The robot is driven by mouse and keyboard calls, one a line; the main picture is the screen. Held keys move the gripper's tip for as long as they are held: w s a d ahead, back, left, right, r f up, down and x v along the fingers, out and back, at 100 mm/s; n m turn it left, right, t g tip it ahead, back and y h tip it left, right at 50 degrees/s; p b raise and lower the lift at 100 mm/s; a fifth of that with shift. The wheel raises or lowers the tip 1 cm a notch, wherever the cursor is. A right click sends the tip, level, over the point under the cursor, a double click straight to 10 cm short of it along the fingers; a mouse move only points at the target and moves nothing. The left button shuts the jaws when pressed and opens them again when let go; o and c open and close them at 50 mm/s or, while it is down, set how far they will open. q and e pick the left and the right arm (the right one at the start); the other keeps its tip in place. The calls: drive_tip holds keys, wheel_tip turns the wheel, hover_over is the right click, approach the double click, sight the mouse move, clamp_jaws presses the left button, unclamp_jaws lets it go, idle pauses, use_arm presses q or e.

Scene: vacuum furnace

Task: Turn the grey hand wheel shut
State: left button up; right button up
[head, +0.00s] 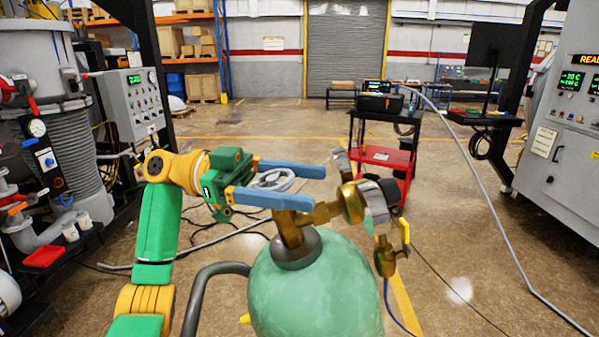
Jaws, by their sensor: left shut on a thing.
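The grey hand wheel (272,180) is a light ring with spokes, on the left of the brass valve (330,207) on top of a green gas cylinder (312,285). My left gripper (318,187) comes in from the left, with its two long blue fingers on either side of the wheel. It is shut on the wheel. The fingers partly hide the wheel's rim, and its stem is hard to see. My right gripper does not show.
A brass fitting with a yellow lever (404,232) hangs right of the cylinder. A dark curved handle (200,290) stands at its left. A red and black cart (385,157) stands behind. Control cabinets flank both sides. Cables cross the floor.

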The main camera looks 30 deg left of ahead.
use_arm(q)
drive_tip(key=shift+r+m+g, duration=0.1)
drive_tip(key=shift+m+g, duration=0.2)
drive_tip(key=o, duration=1.3)
drive_tip(key=shift+s, duration=0.1)
drive_tip(key=shift+a, duration=0.45)
drive_tip(key=b+v, duration=0.1)
drive_tip(key=v, duration=0.5)
drive_tip(key=shift+s+a, duration=0.15)
drive_tip(key=shift+a, duration=0.1)
